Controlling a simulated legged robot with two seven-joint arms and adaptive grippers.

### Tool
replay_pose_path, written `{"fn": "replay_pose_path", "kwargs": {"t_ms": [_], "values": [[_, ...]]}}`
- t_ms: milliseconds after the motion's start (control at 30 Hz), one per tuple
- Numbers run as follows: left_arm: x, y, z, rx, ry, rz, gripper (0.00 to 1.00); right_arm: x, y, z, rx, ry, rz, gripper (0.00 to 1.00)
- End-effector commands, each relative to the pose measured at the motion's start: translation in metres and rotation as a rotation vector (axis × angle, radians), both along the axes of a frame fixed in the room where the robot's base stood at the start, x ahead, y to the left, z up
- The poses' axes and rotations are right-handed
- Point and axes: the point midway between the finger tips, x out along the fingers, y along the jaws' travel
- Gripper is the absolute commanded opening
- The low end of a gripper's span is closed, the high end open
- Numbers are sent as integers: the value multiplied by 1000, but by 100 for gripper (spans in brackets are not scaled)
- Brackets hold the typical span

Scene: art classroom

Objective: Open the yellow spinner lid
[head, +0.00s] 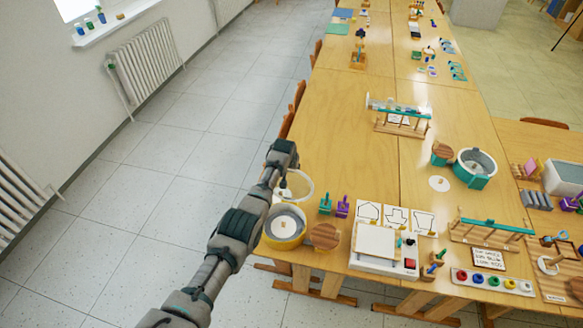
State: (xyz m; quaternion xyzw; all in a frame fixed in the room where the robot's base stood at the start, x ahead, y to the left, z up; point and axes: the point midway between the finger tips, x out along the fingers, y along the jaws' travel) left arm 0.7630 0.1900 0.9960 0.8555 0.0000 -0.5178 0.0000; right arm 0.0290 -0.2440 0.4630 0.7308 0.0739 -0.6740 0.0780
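The yellow spinner (284,242) stands near the left edge of the long table. It is a round yellow tub with a pale disc and a small knob inside, and its top is uncovered. Its lid (299,184), pale and clear-looking with a yellow rim, stands raised at the tub's far side. My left arm crosses in front and hides the left part of tub and lid. My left gripper (284,157) is at the lid's upper left edge; whether it touches the lid or how its fingers stand is unclear. My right gripper is out of view.
A wooden disc (324,236) lies right of the tub, with green and purple stamps (334,205) behind it. A white box device (384,250) and shape cards (396,218) are further right. A teal spinner (476,168) stands at the back right. The table middle is clear.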

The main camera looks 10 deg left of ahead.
Motion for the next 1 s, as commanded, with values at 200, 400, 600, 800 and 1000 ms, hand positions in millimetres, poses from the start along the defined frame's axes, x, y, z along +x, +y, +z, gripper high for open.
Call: {"fn": "replay_pose_path", "kwargs": {"t_ms": [200, 400, 600, 800, 1000], "values": [[3, -1, 5, -1, -14, 0, 0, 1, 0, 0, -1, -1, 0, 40], [4, 0, 5, -1, -15, 0, 0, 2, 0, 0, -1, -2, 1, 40], [3, 0, 4, 0, -12, 0, 60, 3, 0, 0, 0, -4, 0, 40], [2, 0, 2, 0, -7, 0, 60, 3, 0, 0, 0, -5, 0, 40], [1, 0, 5, 0, -6, 0, 60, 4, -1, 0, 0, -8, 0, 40]]}}
